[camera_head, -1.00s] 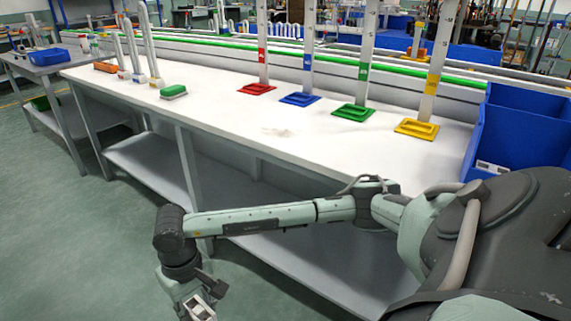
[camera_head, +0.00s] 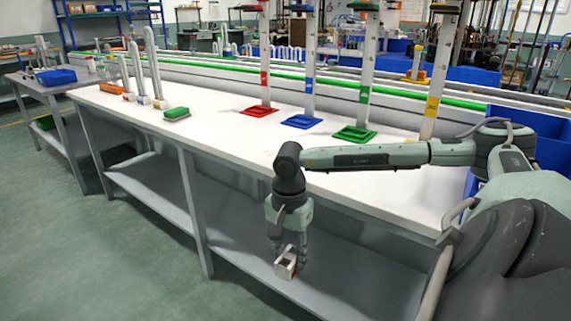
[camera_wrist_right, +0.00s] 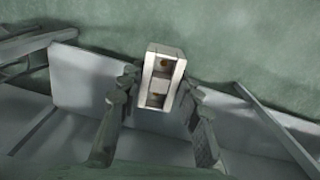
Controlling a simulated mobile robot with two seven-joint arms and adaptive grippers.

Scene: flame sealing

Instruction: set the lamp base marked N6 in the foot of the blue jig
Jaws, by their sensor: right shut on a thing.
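My right gripper (camera_head: 285,255) points down in front of the table, below the tabletop's height. It is shut on a small white block-like lamp base (camera_head: 286,266), which also shows between the fingers in the right wrist view (camera_wrist_right: 161,78) with two dark hollows holding brownish spots. No N6 mark is readable on it. The blue jig (camera_head: 309,65) stands upright on the table, a tall pale post with a blue label and a blue foot (camera_head: 300,122). The held base is in front of the table, apart from this foot. My left gripper is out of view.
Red (camera_head: 260,111), green (camera_head: 354,133) and yellow (camera_head: 432,107) jigs flank the blue one. Pale upright tubes (camera_head: 153,68), an orange block (camera_head: 110,88) and a green-topped block (camera_head: 176,113) stand left. The white tabletop (camera_head: 215,130) is clear between. A lower shelf (camera_head: 160,192) lies beneath.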

